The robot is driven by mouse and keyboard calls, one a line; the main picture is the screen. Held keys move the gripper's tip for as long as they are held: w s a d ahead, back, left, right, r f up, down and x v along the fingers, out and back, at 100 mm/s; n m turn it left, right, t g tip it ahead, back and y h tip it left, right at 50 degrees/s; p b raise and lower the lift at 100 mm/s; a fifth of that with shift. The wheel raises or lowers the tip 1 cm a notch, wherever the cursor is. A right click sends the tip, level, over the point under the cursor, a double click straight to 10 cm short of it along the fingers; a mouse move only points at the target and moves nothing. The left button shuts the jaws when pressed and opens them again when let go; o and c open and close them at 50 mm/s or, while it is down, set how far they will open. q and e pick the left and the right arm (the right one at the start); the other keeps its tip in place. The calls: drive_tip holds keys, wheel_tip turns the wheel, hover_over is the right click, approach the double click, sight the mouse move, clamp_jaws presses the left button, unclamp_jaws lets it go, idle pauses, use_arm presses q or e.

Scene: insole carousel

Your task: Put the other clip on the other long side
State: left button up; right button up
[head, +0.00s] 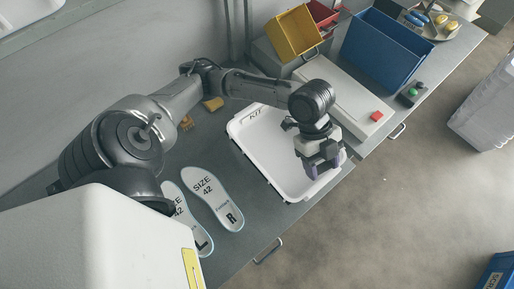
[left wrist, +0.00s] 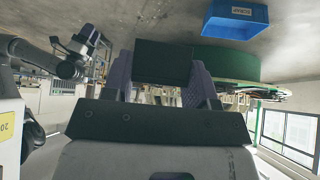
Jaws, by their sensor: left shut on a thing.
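The white tray marked KIT (head: 262,145) lies on the grey bench in the head view. My left gripper (head: 325,163) is over the tray's lower right end, fingers pointing down. It is shut on a dark block-shaped thing, seen between the purple fingers in the left wrist view (left wrist: 163,62); it looks like the clip. The gripper and arm hide part of the tray's right side. Whether the held piece touches the rim I cannot tell. My right gripper (left wrist: 88,40) shows small at the left wrist view's upper left; its jaw state is unclear.
Two insoles marked SIZE 42 (head: 215,198) lie left of the tray. A white box with a red patch (head: 345,95), a yellow bin (head: 293,32) and a blue bin (head: 385,45) stand behind. The bench's front edge drops to open floor (head: 400,210).

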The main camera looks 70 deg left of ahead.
use_arm(q)
drive_tip(key=s+m+g+y, duration=0.4)
drive_tip(key=s+m+g, duration=0.55)
drive_tip(key=m, duration=0.55)
drive_tip(key=shift+m, duration=0.4)
drive_tip(key=a+f+b, duration=0.1)
drive_tip(key=a+f, duration=0.1)
drive_tip(key=a, duration=0.1)
drive_tip(key=s+a+f+b, duration=0.1)
drive_tip(key=a+f, duration=0.1)
drive_tip(key=a, duration=0.2)
drive_tip(key=a+f+b, duration=0.1)
drive_tip(key=a+f, duration=0.2)
drive_tip(key=a, duration=0.1)
drive_tip(key=shift+s+a+f, duration=0.1)
drive_tip(key=shift+s+a, duration=0.15)
drive_tip(key=shift+s, duration=0.1)
drive_tip(key=shift+a+f, duration=0.15)
drive_tip(key=shift+a, duration=0.2)
drive_tip(key=shift+f+b, duration=0.75)
drive_tip(key=shift+f, duration=1.2)
drive_tip(key=shift+f, duration=0.2)
drive_tip(key=shift+f, duration=0.45)
